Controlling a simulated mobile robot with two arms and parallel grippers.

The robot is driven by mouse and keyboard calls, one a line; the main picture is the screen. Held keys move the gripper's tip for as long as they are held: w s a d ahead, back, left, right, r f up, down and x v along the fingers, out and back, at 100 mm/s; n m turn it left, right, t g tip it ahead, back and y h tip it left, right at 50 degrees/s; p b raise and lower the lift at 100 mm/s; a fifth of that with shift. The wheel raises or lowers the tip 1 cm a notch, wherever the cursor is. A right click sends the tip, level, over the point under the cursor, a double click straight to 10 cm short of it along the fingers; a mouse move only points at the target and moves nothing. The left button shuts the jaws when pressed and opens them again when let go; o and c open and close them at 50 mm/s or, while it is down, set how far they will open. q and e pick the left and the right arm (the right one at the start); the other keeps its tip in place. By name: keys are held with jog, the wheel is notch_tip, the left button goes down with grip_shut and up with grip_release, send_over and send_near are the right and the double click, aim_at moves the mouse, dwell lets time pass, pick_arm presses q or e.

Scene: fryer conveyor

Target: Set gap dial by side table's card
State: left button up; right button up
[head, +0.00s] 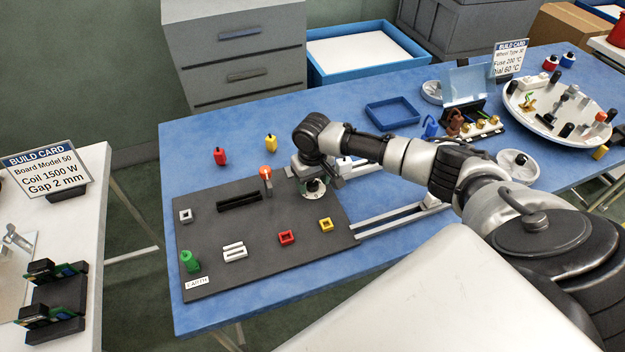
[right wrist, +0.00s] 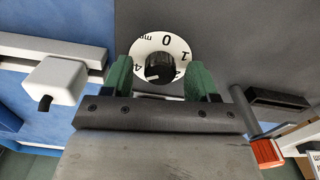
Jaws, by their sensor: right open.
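The gap dial (right wrist: 145,48) is a white disc with 0, 1, 2, 4 and "mm" on its face and a black knob (right wrist: 159,68) at its centre. In the head view the dial (head: 313,194) is on the dark board, partly hidden by my gripper. My right gripper (right wrist: 160,80) is open, its green fingers on either side of the knob. I cannot tell whether they touch it, or where the knob points. The side table's build card (head: 42,170) reads "Board Model 50, Coil 1500 W, Gap 2 mm". My left gripper is not in view.
The dark board (head: 265,265) holds a black slot, coloured sockets and a green piece (head: 189,260). An orange-topped lever (head: 267,174) stands close left of my gripper. A white block (right wrist: 55,80) on a rail is beside it. Another card (head: 510,58) stands at the back right.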

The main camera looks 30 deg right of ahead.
jog(key=shift+f, duration=0.1)
jog(key=c, duration=0.9)
